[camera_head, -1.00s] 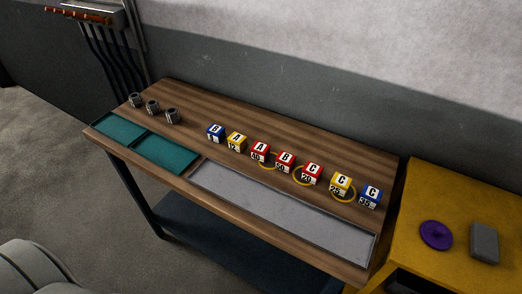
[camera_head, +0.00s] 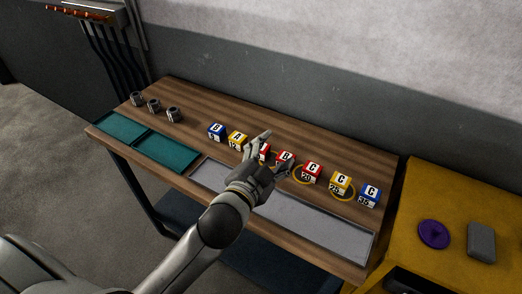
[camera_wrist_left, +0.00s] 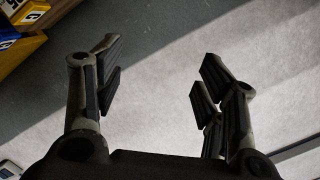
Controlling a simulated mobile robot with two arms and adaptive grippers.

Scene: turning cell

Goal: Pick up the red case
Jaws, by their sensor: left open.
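Three red cases stand in the row on the bench in the head view: one marked A (camera_head: 264,147), one marked B (camera_head: 286,156) and one marked C (camera_head: 313,168). My left gripper (camera_head: 275,153) is open and empty in front of the red A and B cases. Its fingers and hand hide much of the A case and part of the B case. In the left wrist view the open fingers (camera_wrist_left: 155,75) have nothing between them. No red case shows clearly in that view. My right gripper is not in view.
Blue and yellow cases flank the red ones, such as the yellow A (camera_head: 237,137) and yellow C (camera_head: 341,183). Yellow rings lie by some cases. A grey tray (camera_head: 335,228) and teal trays (camera_head: 168,152) line the front. A yellow cabinet (camera_head: 455,195) stands at right.

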